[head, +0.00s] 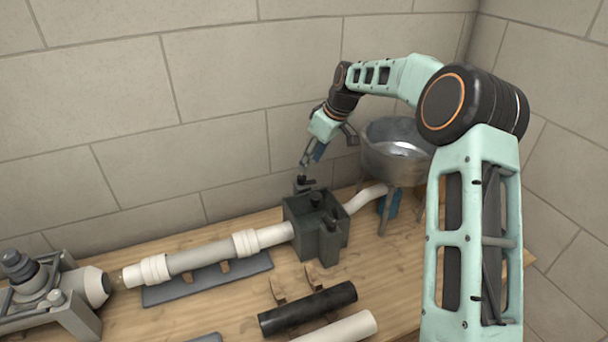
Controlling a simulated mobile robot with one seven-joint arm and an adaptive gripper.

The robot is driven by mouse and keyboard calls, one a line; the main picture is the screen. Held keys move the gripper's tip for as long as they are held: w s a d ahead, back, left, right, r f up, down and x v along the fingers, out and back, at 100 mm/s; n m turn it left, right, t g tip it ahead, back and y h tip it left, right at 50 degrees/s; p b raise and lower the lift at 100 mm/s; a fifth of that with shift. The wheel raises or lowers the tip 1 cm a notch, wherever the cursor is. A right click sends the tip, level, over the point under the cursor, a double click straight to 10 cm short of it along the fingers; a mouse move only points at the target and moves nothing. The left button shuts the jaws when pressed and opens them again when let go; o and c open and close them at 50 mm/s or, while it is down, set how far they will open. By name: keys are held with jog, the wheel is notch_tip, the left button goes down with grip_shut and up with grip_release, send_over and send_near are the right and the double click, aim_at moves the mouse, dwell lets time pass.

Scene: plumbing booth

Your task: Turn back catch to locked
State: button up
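A dark grey box (297,212) stands on the bench with the white pipe running into its left side. A small dark catch (303,182) with a knob sits on a post at its back. A similar front catch (332,226) sits on the front post, and a black knob (315,199) is on top in the middle. My gripper (329,152) is above and slightly right of the back catch, apart from it. Its fingers look spread, with nothing between them. The catch's exact turn is too small to tell.
A metal basin (392,150) on legs stands close right of the gripper, joined by a white pipe. A grey clamp-like fixture (50,290) is at far left. A black tube (307,308) and a white tube (342,329) lie in front. The block wall is close behind.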

aim_at(303, 176)
jog(key=x, duration=0.8)
jog(key=shift+c, duration=0.4)
